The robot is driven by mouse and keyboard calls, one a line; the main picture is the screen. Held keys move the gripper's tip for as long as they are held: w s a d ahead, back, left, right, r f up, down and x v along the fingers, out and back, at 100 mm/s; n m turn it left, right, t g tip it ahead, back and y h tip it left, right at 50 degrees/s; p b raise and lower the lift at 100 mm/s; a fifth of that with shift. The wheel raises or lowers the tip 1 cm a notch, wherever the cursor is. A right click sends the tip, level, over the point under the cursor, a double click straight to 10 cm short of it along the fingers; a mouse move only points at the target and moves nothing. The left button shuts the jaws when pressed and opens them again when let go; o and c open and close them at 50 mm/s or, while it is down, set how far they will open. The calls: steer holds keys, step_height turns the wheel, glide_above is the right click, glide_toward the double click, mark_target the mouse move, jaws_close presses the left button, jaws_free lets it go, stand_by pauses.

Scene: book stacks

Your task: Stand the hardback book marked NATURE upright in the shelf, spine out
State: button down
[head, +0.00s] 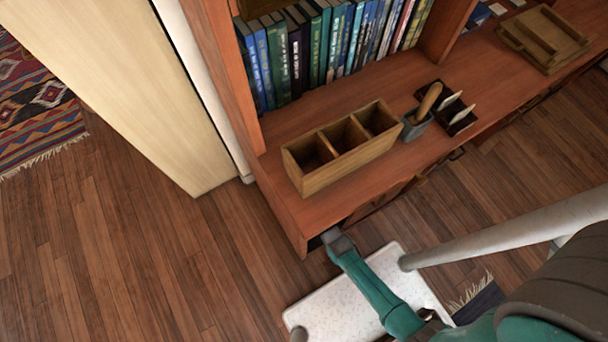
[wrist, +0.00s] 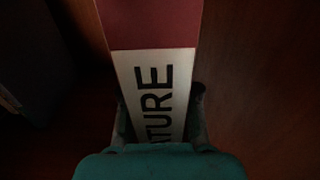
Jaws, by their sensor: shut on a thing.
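The hardback book marked NATURE (wrist: 150,85) shows in the wrist view, with a dark red cover and a white band. The letters "ATURE" can be read on the band. My gripper (wrist: 160,112) is shut on it, one finger on each side. In the head view my gripper (head: 332,237) is at the front of the shelf's lower part (head: 305,238), under the wooden top, and the book is hidden there. The wrist view is dark, with brown wood (wrist: 260,80) to the right of the book. I cannot tell whether the book touches the shelf floor.
A three-part wooden box (head: 335,158), a grey pot (head: 415,125) with a wooden handle in it, and a small dark holder (head: 452,108) stand on the ledge above. A row of books (head: 330,45) fills the shelf behind. A tan panel (head: 125,75) stands at left.

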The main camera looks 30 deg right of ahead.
steer(key=shift+f, duration=0.3)
steer(key=c, duration=0.8)
jaws_free()
steer(key=shift+f, duration=0.15)
steer(key=shift+c, duration=0.2)
steer(key=s, duration=1.2)
